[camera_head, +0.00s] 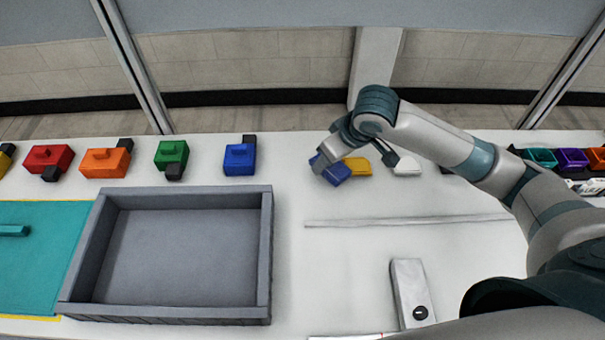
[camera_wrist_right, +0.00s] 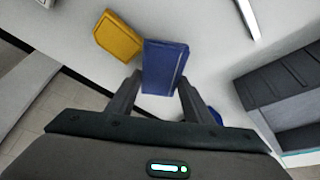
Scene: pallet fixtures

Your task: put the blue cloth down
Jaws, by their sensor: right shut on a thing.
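The blue cloth (camera_wrist_right: 164,66) looks like a flat folded rectangle. It also shows in the head view (camera_head: 334,173), under my right gripper and beside a yellow folded piece. My right gripper (camera_wrist_right: 158,88) is shut on the blue cloth, with one finger at each side of it. In the head view my right gripper (camera_head: 330,158) is over the far part of the white table, and its wrist partly hides the cloth. I cannot tell whether the cloth touches the table. My left gripper is not in view.
A yellow folded piece (camera_head: 357,166) and a white one (camera_head: 407,165) lie right of the cloth. A blue block (camera_head: 240,158) and other coloured blocks line the back left. An empty grey tray (camera_head: 268,255) stands at front left. A thin strip (camera_head: 410,220) crosses the table.

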